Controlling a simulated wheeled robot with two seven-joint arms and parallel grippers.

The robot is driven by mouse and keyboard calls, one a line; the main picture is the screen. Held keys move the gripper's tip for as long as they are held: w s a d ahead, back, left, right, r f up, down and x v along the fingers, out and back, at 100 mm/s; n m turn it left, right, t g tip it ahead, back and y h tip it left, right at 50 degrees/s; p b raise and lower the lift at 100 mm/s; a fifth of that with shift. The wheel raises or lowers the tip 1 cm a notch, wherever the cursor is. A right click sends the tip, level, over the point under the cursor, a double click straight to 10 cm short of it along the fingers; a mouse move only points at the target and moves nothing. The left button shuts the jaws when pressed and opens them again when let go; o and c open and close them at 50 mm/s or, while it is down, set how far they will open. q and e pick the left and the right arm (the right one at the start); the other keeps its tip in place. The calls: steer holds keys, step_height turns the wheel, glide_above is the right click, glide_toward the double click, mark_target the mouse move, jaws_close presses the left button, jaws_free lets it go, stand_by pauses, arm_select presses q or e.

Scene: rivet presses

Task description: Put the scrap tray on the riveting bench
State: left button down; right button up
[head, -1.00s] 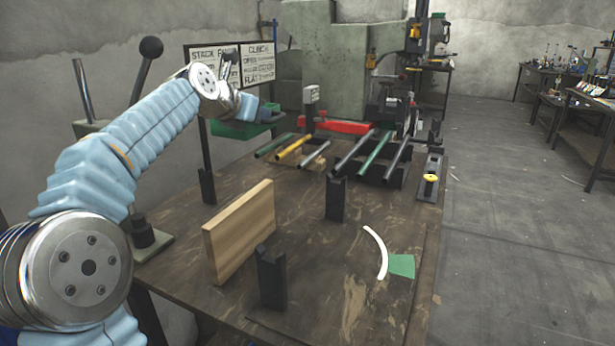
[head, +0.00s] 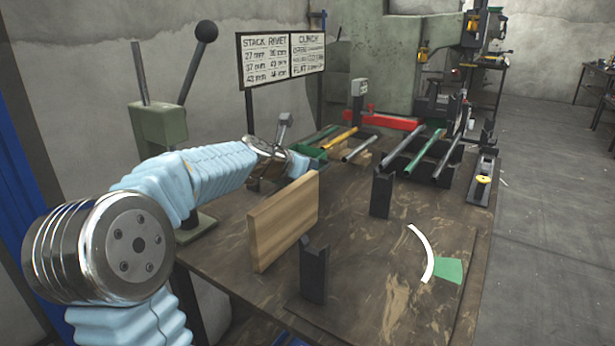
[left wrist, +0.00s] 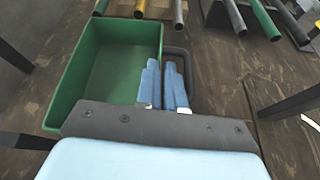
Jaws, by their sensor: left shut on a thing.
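The scrap tray is an empty green open box. In the left wrist view its wall (left wrist: 70,60) shows at left, with a dark loop handle (left wrist: 188,75) on its right side. My left gripper (left wrist: 164,72) is shut at this handle, its blue fingers close together. In the head view only a little of the green tray (head: 312,153) shows behind my left gripper (head: 288,163) and the wooden board. The riveting bench (head: 360,270) lies under it; I cannot tell whether the tray touches the top. My right gripper is out of view.
An upright wooden board (head: 284,222) and black posts (head: 313,270) (head: 382,194) stand on the bench. Several rods (head: 425,153) lie on racks behind. A green lever press (head: 163,130) stands at left. The bench's front right is clear except flat white and green marks (head: 448,270).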

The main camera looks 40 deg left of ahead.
arm_select(q)
steer(key=shift+f+b, duration=0.75)
steer(key=shift+f, duration=0.6)
steer(key=shift+f, duration=0.1)
steer(key=shift+f, duration=0.15)
steer(key=c, duration=1.3)
jaws_free()
steer(key=shift+o, duration=0.2)
steer(key=shift+r, duration=0.35)
steer(key=v, duration=1.2)
steer(key=shift+p, duration=0.3)
steer(key=shift+f, duration=0.1)
